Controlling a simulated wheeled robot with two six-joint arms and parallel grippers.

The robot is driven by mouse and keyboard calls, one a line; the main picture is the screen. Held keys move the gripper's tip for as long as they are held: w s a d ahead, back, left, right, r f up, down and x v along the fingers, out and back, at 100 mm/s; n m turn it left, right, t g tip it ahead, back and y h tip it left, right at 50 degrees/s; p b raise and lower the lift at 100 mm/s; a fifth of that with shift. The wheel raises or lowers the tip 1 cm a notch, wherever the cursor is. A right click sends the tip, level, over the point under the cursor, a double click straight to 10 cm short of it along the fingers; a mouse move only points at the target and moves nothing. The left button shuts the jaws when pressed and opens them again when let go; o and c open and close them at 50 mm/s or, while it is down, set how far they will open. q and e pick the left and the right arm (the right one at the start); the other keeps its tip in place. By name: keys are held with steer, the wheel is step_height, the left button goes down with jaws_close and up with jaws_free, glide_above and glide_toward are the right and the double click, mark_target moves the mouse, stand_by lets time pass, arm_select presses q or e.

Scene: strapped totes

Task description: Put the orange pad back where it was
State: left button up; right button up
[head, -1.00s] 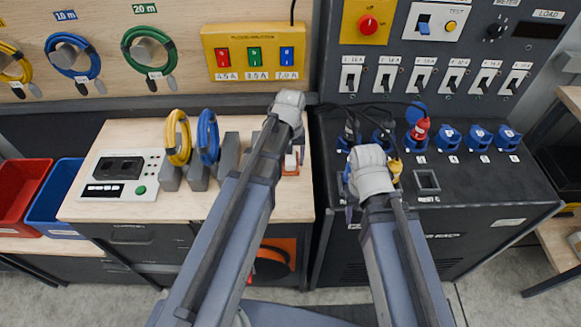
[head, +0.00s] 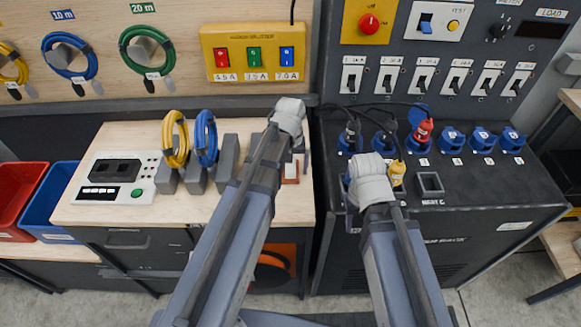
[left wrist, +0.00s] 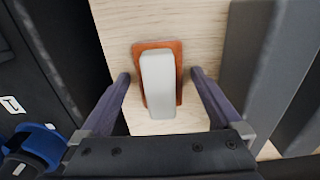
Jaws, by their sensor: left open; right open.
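The orange pad (head: 291,181) lies on the wooden bench top near its right edge, partly hidden by my left arm in the head view. In the left wrist view the orange pad (left wrist: 172,47) shows as a thin rectangle with a pale grey-white block (left wrist: 158,85) on it. My left gripper (left wrist: 160,76) is open, with one finger on each side of the pad and block. Gaps show between the fingers and the pad. In the head view my left gripper (head: 296,150) is mostly hidden by its wrist. My right gripper (head: 349,195) is open by the black cabinet's left edge, largely hidden.
Grey upright blocks (head: 228,160) stand left of the pad, with yellow (head: 176,140) and blue (head: 207,138) cable coils beside them. A meter box (head: 117,178) is further left. Blue sockets and plugs (head: 452,140) line the black cabinet (head: 470,190) at right.

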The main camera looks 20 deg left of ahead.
arm_select(q)
steer(key=shift+r, duration=0.15)
step_height(320, 180, up, 12)
steer(key=p, duration=1.2)
steer(key=s+d+m+y, duration=0.1)
steer(key=s+d+m, duration=0.6)
steer(key=s+d, duration=0.3)
steer(key=s, duration=0.4)
steer(key=shift+d, duration=0.25)
steer(key=shift+s+r, duration=0.1)
stand_by(0.9)
